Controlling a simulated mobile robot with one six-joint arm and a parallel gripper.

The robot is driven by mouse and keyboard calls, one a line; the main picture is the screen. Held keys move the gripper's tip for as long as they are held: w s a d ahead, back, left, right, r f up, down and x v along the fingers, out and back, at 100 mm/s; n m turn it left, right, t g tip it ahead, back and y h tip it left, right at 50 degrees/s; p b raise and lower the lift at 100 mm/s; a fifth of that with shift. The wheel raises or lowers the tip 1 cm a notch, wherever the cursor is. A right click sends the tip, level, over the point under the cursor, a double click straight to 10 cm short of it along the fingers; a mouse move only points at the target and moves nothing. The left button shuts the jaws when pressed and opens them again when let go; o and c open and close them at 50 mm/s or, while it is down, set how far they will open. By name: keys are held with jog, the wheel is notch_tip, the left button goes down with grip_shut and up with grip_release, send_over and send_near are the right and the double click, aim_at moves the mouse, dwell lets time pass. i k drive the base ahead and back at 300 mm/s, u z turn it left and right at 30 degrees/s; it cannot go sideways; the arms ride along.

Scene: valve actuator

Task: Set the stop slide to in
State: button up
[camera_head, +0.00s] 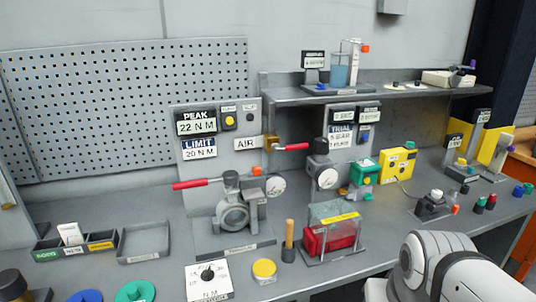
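I cannot make out for certain which part is the stop slide, and no label reading "stop" or "in" is legible. A valve body (234,212) with a round opening stands mid-bench, with a red-handled lever (200,184) pointing left. Behind it is a panel (192,152) reading PEAK 22 N M and LIMIT 20 N M. Right of the valve, a red block (330,238) sits under a clear cover with a yellow label. My white arm shows at the lower right; my gripper is not in view.
A second red-handled lever (291,147) sits by the AIR label. A green unit (364,172) and a yellow box (397,162) stand right of centre. A wooden-handled tool (289,236) stands upright in front. An empty grey tray (144,242) lies left. A shelf (400,91) overhangs the back.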

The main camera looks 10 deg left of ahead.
aim_at(256, 171)
jog(key=u, duration=0.3)
jog(key=i, duration=0.95)
jog(key=u, duration=0.5)
jog(key=k, duration=0.9)
jog(key=u, duration=0.15)
jog(key=i, duration=0.9)
jog(key=z, duration=0.05)
